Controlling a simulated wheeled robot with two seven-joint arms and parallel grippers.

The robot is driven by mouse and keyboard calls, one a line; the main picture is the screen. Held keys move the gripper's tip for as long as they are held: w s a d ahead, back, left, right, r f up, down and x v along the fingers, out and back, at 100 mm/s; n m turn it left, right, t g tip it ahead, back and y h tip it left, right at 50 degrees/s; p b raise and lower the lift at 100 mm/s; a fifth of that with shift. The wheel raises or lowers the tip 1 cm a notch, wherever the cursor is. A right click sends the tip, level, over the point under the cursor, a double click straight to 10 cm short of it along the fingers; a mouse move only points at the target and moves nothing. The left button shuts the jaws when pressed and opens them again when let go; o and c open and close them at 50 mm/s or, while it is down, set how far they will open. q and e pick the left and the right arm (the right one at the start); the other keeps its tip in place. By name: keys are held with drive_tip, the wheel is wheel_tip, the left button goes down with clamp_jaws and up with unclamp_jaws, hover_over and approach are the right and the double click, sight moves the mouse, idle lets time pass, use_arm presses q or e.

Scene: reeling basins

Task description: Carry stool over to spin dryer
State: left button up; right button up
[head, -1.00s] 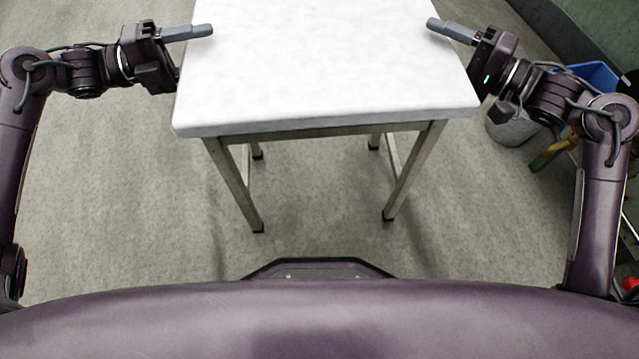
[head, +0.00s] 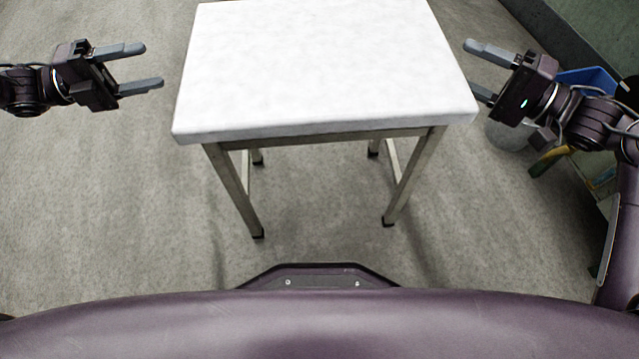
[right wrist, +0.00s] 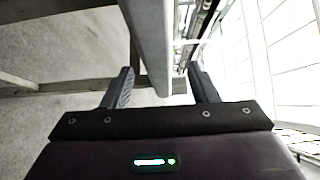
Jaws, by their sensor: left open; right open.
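The stool (head: 320,70) has a thick white slab top on a metal leg frame and stands upright on the floor in front of me. My left gripper (head: 150,66) is open and empty, clear of the stool's left edge. My right gripper (head: 470,68) is open close to the stool's right edge; its lower fingertip is partly hidden by the slab. In the right wrist view, the pale slab edge (right wrist: 153,45) shows ahead between the two open fingers, with no grip on it. No spin dryer can be made out.
A blue crate (head: 588,79) and a grey bucket (head: 508,134) stand at the right, behind my right arm. A dark wall base (head: 560,35) runs along the upper right. The grey floor (head: 90,200) is clear on the left and around the stool's legs.

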drive_tip(key=v, duration=0.6)
idle(0.4)
